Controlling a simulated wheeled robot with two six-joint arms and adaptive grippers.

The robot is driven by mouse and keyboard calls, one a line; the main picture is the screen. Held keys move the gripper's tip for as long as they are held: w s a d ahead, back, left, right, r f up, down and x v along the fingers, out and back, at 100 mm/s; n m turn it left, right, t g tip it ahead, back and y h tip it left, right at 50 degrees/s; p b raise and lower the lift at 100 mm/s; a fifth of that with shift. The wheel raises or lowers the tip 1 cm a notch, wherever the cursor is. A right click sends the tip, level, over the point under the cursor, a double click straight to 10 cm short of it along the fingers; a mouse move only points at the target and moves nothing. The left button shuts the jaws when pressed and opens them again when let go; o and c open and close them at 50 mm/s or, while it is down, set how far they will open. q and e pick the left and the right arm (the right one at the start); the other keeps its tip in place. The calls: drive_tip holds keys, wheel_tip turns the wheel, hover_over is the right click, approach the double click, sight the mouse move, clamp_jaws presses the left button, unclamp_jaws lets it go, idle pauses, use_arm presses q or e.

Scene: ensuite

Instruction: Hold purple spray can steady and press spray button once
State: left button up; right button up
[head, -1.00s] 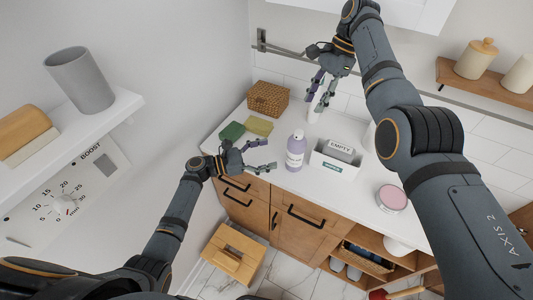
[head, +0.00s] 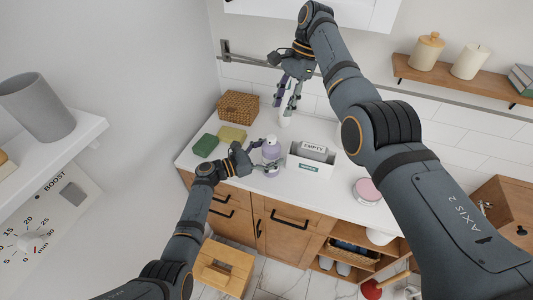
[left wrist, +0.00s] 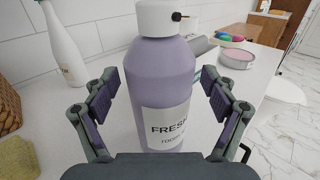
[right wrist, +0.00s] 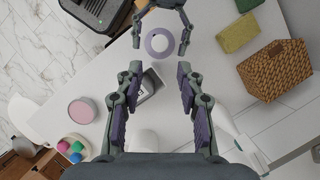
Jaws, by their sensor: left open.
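The purple spray can (head: 271,154) stands upright on the white counter, with a white cap and a small dark nozzle opening. In the left wrist view the can (left wrist: 165,85) stands between the fingers of my left gripper (left wrist: 158,82), its label facing the camera. Those fingers are open, one on each side, with visible gaps. My right gripper (head: 285,105) hangs above the counter behind the can, fingers apart and empty. In the right wrist view the can's round top (right wrist: 159,43) lies beyond the fingertips of my right gripper (right wrist: 160,70).
A white bottle (left wrist: 63,45) stands behind the can. Green and yellow sponges (head: 205,145) and a wicker basket (head: 239,106) are to the left. A wall shelf (head: 450,80) is at upper right.

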use_arm(q)
drive_tip(key=c, duration=1.4)
drive_tip(key=shift+c, duration=0.2)
use_arm(e)
clamp_jaws()
